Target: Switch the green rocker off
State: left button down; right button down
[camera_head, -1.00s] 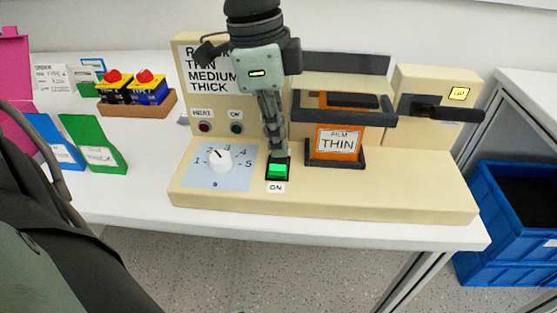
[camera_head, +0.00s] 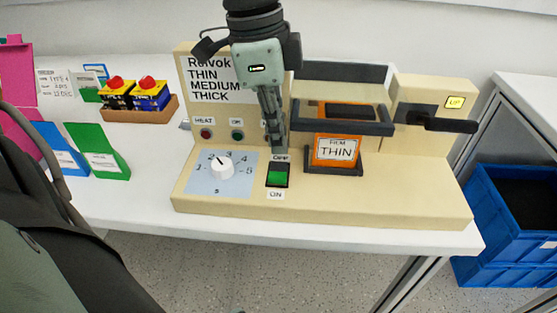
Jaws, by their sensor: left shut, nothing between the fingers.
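The green rocker (camera_head: 278,175) sits in a black frame at the front of the beige machine (camera_head: 330,212), with an OFF label (camera_head: 280,158) behind it and an ON label (camera_head: 276,195) in front. Its lower part shows a dull green and its upper part is dark. My left gripper (camera_head: 277,150) is shut and empty, pointing down just behind the rocker by the OFF label. It appears clear of the rocker, though the exact gap is hard to tell. My right gripper is not in view.
A white dial (camera_head: 222,167) lies left of the rocker. An orange FILM THIN block (camera_head: 336,150) in a dark frame stands close on the right. A black lever (camera_head: 450,124) is farther right. Red-topped boxes (camera_head: 150,93) sit in a tray (camera_head: 166,106) at back left.

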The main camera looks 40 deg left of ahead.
aim_at(278, 165)
pick_arm(q)
jog(key=shift+r, duration=2.05)
